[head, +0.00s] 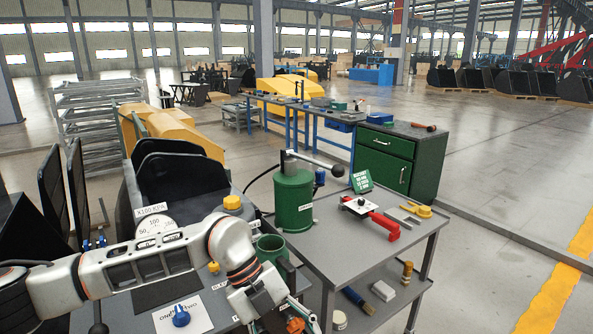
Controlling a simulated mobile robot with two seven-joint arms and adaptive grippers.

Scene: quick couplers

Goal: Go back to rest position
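My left arm comes in from the left and reaches across the grey panel. Its gripper (292,318) is at the bottom edge of the head view, beside the panel's right side and below the green cup (271,248). The fingers are partly cut off by the frame, and something orange (297,325) shows by them; I cannot tell whether it is held. My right gripper is not in view. The panel (222,318) carries a blue knob (181,317), a round gauge (154,226) and a yellow knob (232,203).
A grey cart (335,262) to the right holds a green cylinder with a lever (293,203), a red tool (384,224) and a yellow tool (419,210). Its lower shelf holds a brush (383,291). A green cabinet (397,160) stands behind. Floor at right is clear.

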